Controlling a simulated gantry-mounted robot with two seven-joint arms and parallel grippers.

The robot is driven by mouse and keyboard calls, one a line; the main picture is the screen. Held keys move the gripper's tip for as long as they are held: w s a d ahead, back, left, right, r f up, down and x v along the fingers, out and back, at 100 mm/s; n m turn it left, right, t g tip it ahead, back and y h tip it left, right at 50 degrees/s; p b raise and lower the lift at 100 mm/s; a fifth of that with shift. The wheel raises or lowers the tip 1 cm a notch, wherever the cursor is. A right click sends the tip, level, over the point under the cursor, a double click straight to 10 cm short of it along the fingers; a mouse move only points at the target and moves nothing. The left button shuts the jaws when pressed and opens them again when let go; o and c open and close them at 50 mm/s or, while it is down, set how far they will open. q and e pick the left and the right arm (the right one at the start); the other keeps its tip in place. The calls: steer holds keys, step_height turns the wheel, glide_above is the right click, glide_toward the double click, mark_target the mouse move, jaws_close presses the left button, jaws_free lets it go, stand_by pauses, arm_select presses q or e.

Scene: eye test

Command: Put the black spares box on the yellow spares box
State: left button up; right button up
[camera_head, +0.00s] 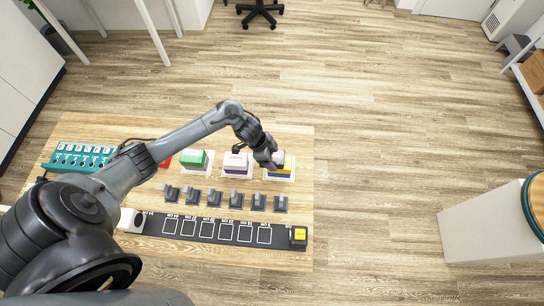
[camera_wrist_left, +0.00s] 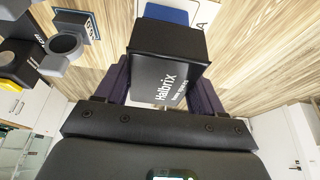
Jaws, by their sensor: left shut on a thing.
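My left gripper (camera_head: 272,160) is over the right end of the row of boxes on the table. In the left wrist view its two fingers (camera_wrist_left: 163,80) are shut on the sides of a black box (camera_wrist_left: 165,50) with white "Halbrix" lettering. In the head view the gripper mostly hides that box. My right gripper is not in view.
Left along the row stand a purple-and-white box (camera_head: 236,164), a green box (camera_head: 194,158) and a red one (camera_head: 165,163). Several grey holders (camera_head: 236,199) and a dark strip (camera_head: 205,230) with a yellow-topped block (camera_head: 299,235) lie in front.

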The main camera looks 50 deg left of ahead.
arm_select(q)
steer(key=o, duration=1.1)
steer(key=shift+f, duration=0.1)
steer(key=p+v, duration=0.2)
steer(key=v, duration=0.9)
steer(key=s+d+n+t+y, duration=0.15)
steer(key=d+t, duration=0.25)
steer(key=d, duration=1)
steer(key=s+r+n+g+y, duration=0.1)
steer(key=s+r+n, duration=0.1)
steer(key=s, duration=0.5)
steer(key=s+r+n+g, duration=0.1)
steer(key=s+n+g, duration=0.1)
steer(key=s+n, duration=0.2)
steer(key=s, duration=0.3)
steer(key=shift+s+r+y, duration=0.3)
steer(key=shift+r+y, duration=0.05)
steer(key=shift+r, duration=0.05)
steer(key=shift+r, duration=0.1)
